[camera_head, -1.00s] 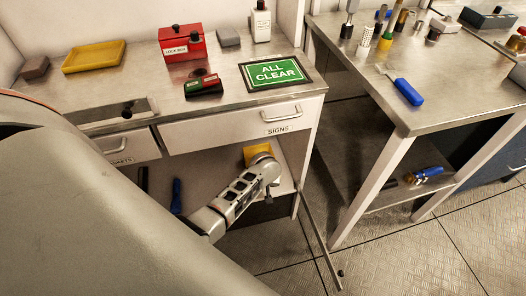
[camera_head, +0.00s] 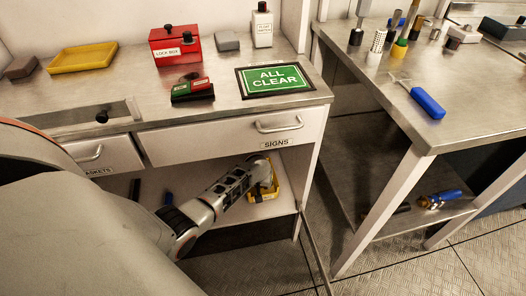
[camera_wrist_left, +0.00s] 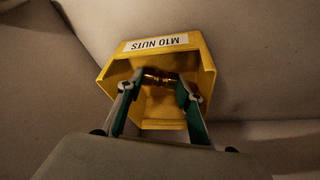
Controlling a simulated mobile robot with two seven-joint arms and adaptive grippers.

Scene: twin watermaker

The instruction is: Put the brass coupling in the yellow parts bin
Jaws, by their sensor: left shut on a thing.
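The yellow parts bin (camera_head: 274,190) stands on the shelf under the signs drawer in the head view, partly hidden by my left gripper (camera_head: 262,180). In the left wrist view the bin (camera_wrist_left: 205,62) has a label reading M10 NUTS, shown upside down, and its open side faces the camera. My left gripper (camera_wrist_left: 157,86) is shut on the brass coupling (camera_wrist_left: 158,77), which spans between its fingertips. The coupling shows against the bin's opening; whether it touches the bin inside I cannot tell. In the head view the coupling is hidden. My right gripper is not in view.
The cabinet's top (camera_head: 225,118) is above my left gripper, with the signs drawer (camera_head: 235,135) shut. A red lock box (camera_head: 175,47), a yellow tray (camera_head: 83,57) and an ALL CLEAR sign (camera_head: 274,79) lie on top. A second bench (camera_head: 380,90) stands right.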

